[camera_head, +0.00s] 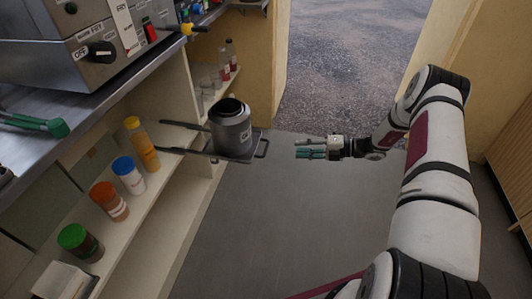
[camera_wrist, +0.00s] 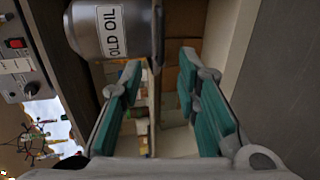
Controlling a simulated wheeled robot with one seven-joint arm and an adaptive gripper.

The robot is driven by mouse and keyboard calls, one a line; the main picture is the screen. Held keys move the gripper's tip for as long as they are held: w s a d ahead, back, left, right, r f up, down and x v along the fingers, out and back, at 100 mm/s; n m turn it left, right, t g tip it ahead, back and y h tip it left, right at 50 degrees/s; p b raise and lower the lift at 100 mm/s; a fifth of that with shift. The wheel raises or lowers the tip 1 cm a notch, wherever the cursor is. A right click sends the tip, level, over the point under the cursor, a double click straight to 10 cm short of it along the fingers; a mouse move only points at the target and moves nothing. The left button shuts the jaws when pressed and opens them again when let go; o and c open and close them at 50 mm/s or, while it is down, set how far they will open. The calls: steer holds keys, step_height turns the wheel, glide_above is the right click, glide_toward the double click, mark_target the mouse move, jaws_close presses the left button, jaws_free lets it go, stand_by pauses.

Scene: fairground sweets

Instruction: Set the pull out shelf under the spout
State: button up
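The pull out shelf (camera_head: 252,154) is a dark grey tray on two rails, with a loop handle at its right end. It extends out of the shelving over the floor. A dark grey can (camera_head: 231,133) stands upright on it; the wrist view shows the can labelled "OLD OIL" (camera_wrist: 112,31). A yellow spout (camera_head: 188,29) sticks out at the counter's edge, up and left of the can in the head view. My gripper (camera_head: 298,148) is empty, right of the handle and apart from it. The wrist view shows its teal fingers (camera_wrist: 160,75) spread open.
A steel machine (camera_head: 70,60) with knobs and a red switch stands on the counter (camera_head: 110,85). Capped bottles (camera_head: 110,203) line the shelf below, near the rails. Glasses and dark bottles (camera_head: 231,55) stand further back. The floor (camera_head: 260,230) around my gripper is clear.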

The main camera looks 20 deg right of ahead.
mark_target(266, 147)
steer(key=b+x, duration=0.1)
steer(key=x, duration=0.6)
steer(key=b+x, duration=0.2)
steer(key=x, duration=0.4)
steer(key=shift+w+a+f, duration=0.2)
steer(key=shift+a+f, duration=0.1)
steer(key=shift+c, duration=0.6)
jaws_close()
